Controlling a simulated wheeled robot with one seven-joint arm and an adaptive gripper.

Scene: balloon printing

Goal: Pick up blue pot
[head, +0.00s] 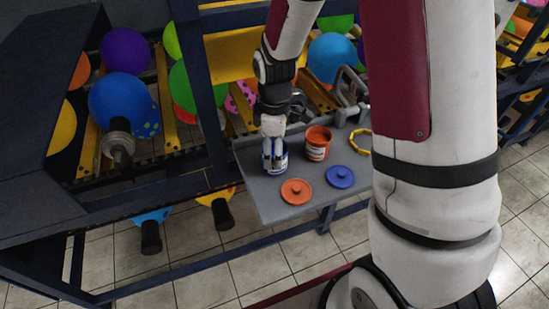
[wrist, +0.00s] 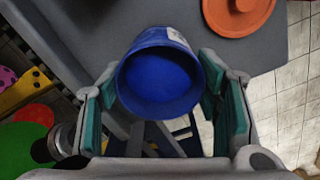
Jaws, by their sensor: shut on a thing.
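The blue pot (head: 281,160) is at the left side of the small grey table in the head view, partly hidden by my gripper. My gripper (head: 273,160) comes down on it from above, its fingers at the pot. In the wrist view the blue pot (wrist: 160,75) shows its open top and blue inside, with part of a white label. It sits between the green-padded fingers of my gripper (wrist: 168,100), which is shut on it. I cannot tell whether the pot's base touches the table.
An orange pot (head: 317,145) stands right of the blue pot on the grey table (head: 262,195). An orange lid (head: 296,191) and a blue lid (head: 340,177) lie in front. A yellow ring (head: 361,141) is at the right. A rack with balloons (head: 125,100) stands left.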

